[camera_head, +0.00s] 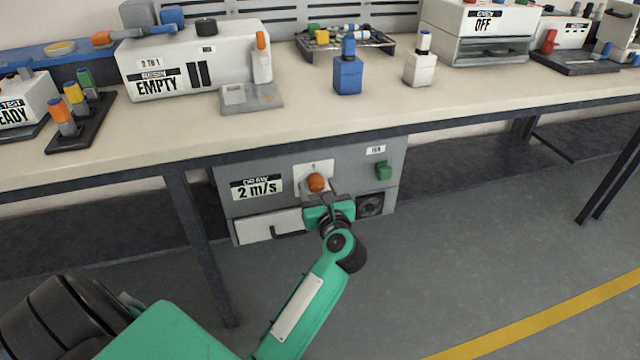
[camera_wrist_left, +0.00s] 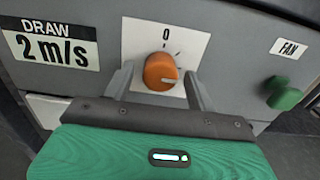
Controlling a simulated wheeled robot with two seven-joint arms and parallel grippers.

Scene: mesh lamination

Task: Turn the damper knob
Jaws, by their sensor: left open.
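The damper knob (camera_head: 316,183) is orange and sits on a white plate on the grey panel under the bench. My left gripper (camera_head: 322,198) is in front of the panel, just below the knob. In the left wrist view its two fingers (camera_wrist_left: 160,88) are apart, one on each side of the knob, with visible gaps. It holds nothing. I cannot tell how deep the fingertips reach. My right gripper is not in view.
The panel has a "DRAW 2 m/s" label (camera_head: 257,188), a green FAN knob (camera_head: 384,171) at right, and a white drawer front (camera_head: 268,227) with a dark handle below. The bench top (camera_head: 310,110) overhangs the panel. A dark bench leg (camera_head: 198,240) stands to the left.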

